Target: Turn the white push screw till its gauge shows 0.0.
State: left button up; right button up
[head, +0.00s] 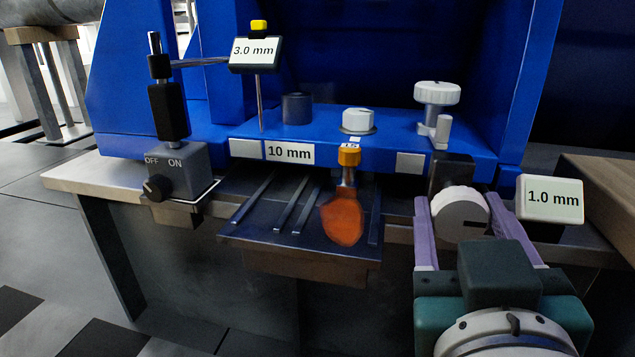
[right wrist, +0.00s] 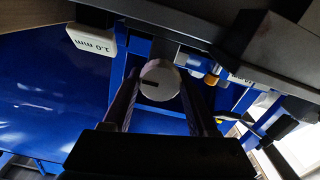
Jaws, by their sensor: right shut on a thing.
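The white push screw (head: 459,213) is a round white knob at the front right of the blue machine. It also shows in the right wrist view (right wrist: 160,80) as a round face with a dark slot pointing left. Its gauge (head: 550,199) beside it reads 1.0 mm; the gauge also shows in the right wrist view (right wrist: 92,40). My right gripper (head: 459,205) is shut on the knob, one purple finger on each side. My left gripper is not in view.
The blue machine foot (head: 380,136) carries another white knob (head: 437,93), a white cap (head: 358,120) and a 10 mm label (head: 290,152). A second gauge (head: 255,53) reads 3.0 mm. An OFF/ON switch box (head: 178,170) stands left. An orange-handled tool (head: 342,218) hangs in front.

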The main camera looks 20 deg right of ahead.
jog(key=shift+c, duration=1.2)
jog(key=n+p, duration=0.1)
jog(key=n, duration=0.3)
jog(key=shift+n, duration=0.3)
jog(key=n+p, duration=0.1)
jog(key=n, duration=0.2)
jog(key=shift+n+p, duration=0.3)
jog(key=shift+p, duration=0.1)
jog(key=n+p, duration=0.2)
jog(key=n, duration=0.3)
jog(key=shift+p, duration=0.35)
jog(key=shift+f+n+p, duration=0.1)
jog(key=shift+n+p, duration=0.85)
jog(key=shift+n, duration=1.35)
